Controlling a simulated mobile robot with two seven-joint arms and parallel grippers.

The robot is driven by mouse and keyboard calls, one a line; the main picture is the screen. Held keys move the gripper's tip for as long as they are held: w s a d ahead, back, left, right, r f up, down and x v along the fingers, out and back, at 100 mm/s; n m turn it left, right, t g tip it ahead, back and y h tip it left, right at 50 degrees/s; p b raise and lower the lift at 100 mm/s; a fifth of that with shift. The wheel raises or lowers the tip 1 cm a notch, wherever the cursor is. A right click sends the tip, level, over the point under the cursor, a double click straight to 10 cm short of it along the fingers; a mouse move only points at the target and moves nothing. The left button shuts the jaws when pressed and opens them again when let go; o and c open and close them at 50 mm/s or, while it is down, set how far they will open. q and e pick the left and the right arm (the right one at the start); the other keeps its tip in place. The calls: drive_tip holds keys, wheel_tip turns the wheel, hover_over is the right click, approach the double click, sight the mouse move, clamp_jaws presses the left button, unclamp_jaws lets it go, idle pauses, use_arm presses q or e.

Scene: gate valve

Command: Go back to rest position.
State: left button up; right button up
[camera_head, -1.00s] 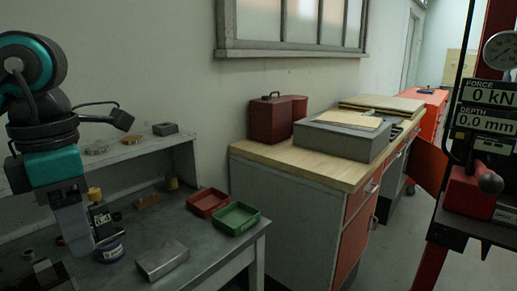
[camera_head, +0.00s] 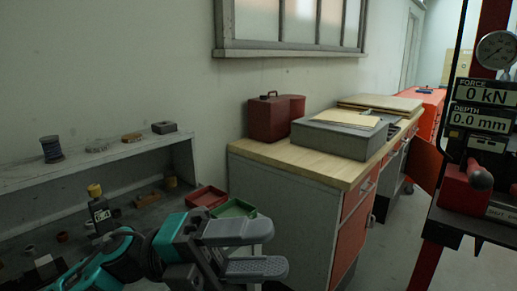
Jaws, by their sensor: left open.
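My left gripper (camera_head: 262,248) is in the lower middle of the head view, at the end of a teal and grey arm from the lower left. Its two grey fingers are apart, pointing right, with nothing visible between them. It appears in front of the workbench's right end and hides part of the bench top. My right gripper is not in view.
The workbench shelf (camera_head: 100,168) holds a spool (camera_head: 51,149) and small blocks. A red tray (camera_head: 206,196) and a green tray (camera_head: 233,208) sit behind my gripper. A wooden-topped cabinet (camera_head: 285,156) stands right of it. A red press (camera_head: 430,250) is at far right.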

use_arm(q)
drive_tip(key=w+a+f+n+t+y, duration=0.35)
drive_tip(key=f+n+t, duration=0.25)
drive_tip(key=n+t, duration=0.3)
drive_tip(key=w+a+f+n+t+y, duration=0.35)
drive_tip(key=f+n+t, duration=0.3)
drive_tip(key=n, duration=0.45)
drive_tip(key=w+a+f+n+t+y, duration=0.2)
drive_tip(key=a+f+n+t+y, duration=0.15)
drive_tip(key=f+n+t, duration=0.5)
drive_tip(key=s+a+f+n+g+y, duration=0.3)
drive_tip(key=s+f, duration=0.3)
drive_tip(key=f, duration=0.3)
drive_tip(key=s+a+f+n+g+y, duration=0.4)
drive_tip(key=s+f+n+g+y, duration=0.1)
drive_tip(key=f, duration=0.5)
drive_tip(key=shift+s+f+n, duration=0.2)
drive_tip(key=shift+s+n, duration=0.55)
drive_tip(key=shift+s, duration=0.25)
